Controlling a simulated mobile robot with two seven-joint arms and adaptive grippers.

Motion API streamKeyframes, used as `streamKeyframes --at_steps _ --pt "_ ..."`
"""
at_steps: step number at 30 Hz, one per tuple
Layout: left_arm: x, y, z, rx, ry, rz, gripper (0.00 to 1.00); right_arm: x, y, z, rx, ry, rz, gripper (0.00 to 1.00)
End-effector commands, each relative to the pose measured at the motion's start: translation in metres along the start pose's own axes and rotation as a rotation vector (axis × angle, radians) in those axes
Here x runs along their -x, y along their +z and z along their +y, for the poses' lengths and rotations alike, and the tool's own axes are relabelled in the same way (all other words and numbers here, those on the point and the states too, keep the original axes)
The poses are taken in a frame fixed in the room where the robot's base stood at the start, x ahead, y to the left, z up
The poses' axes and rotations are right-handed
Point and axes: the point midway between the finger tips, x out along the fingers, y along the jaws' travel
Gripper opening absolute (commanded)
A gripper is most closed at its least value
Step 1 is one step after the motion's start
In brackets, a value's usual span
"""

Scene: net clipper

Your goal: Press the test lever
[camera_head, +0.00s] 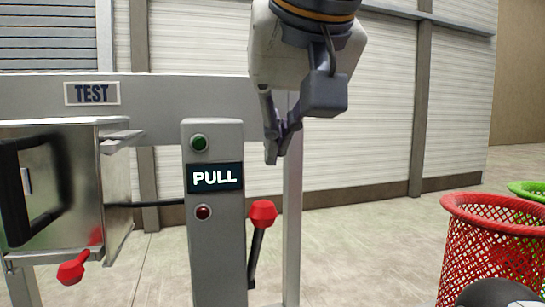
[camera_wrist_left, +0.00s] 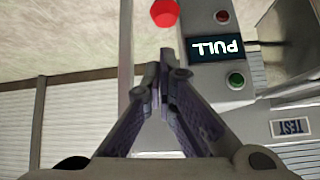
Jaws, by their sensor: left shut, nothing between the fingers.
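A lever with a red knob (camera_head: 262,213) and a dark shaft stands at the right side of a grey post (camera_head: 218,250) with a PULL sign (camera_head: 215,178). Its red knob also shows at the top of the left wrist view (camera_wrist_left: 165,13). My left gripper (camera_head: 272,152) hangs from above, above the knob and slightly to its right-hand post side, apart from it. Its fingers (camera_wrist_left: 158,72) are shut with nothing between them. A second red handle (camera_head: 72,269) sits below a metal box at the left. My right gripper is not in view.
A TEST plate (camera_head: 92,94) is on the grey crossbar behind. The metal box (camera_head: 115,180) with a dark handle stands left of the post. Red (camera_head: 495,240) and green (camera_head: 530,188) mesh baskets stand at the right. The floor between lever and baskets is clear.

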Motion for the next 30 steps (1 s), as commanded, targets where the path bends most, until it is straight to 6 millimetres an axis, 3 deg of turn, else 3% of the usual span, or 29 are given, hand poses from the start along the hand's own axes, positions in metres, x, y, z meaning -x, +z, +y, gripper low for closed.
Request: streamKeyframes --at_steps 6,12,30 --pt "-0.046 0.001 -0.001 0.0 -0.002 -0.004 0.0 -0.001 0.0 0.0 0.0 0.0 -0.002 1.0" --pt "-0.076 0.0 0.0 0.001 0.0 -0.002 0.0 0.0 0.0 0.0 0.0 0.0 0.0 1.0" --pt "-0.089 -0.001 0.001 0.0 -0.001 0.006 0.0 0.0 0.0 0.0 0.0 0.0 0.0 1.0"
